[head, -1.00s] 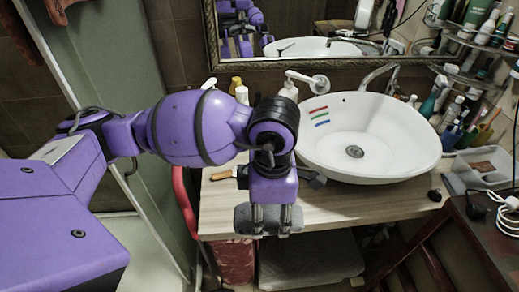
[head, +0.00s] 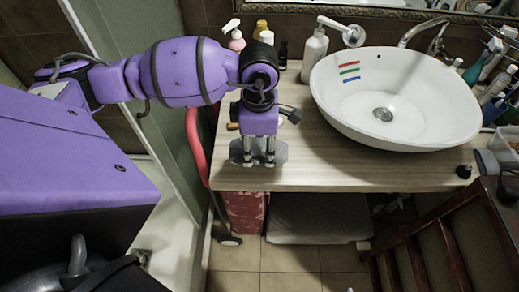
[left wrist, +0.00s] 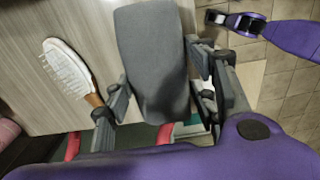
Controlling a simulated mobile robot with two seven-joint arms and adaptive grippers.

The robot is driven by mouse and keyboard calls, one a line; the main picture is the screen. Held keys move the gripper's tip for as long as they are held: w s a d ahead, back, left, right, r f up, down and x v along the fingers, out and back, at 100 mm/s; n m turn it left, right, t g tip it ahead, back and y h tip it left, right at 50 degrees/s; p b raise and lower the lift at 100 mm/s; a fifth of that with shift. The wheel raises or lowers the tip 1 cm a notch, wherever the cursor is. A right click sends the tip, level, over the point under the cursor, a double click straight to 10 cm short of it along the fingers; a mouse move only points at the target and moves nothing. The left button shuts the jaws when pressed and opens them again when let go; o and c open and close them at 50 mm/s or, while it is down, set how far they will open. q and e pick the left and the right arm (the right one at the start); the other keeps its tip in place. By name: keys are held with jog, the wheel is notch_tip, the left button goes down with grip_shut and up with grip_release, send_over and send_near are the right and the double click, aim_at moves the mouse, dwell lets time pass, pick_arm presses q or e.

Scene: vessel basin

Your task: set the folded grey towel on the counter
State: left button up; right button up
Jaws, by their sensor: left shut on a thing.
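The folded grey towel (head: 281,153) is pinched in my left gripper (head: 258,160), at the front left part of the wooden counter (head: 340,178). In the left wrist view the towel (left wrist: 152,50) is a thick, rounded grey slab between the two fingers of the left gripper (left wrist: 160,85), with the wood surface behind it. I cannot tell whether the towel touches the counter or hangs just above it. At the top right of the left wrist view there is a purple arm with a dark gripper, my right gripper (left wrist: 232,20); its opening is unclear.
A white hairbrush (left wrist: 68,68) lies on the counter beside the towel. The white basin (head: 395,100) fills the counter's right part. A white pump bottle (head: 314,52) and other bottles stand at the back. Counter front and centre are clear. A red-brown chair (head: 440,245) stands at lower right.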

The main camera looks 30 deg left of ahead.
aim_at(257, 153)
pick_arm(q)
jog(key=f, duration=0.1)
jog(key=f+b, duration=0.1)
jog(key=f, duration=0.1)
jog(key=a+f+b, duration=0.1)
jog(key=shift+w+f, duration=0.3)
jog(key=shift+w, duration=0.05)
jog(key=shift+w+f, duration=0.1)
jog(key=shift+f, duration=0.1)
jog(key=shift+r, duration=0.2)
jog(key=shift+f, duration=0.15)
jog(key=o, duration=1.1)
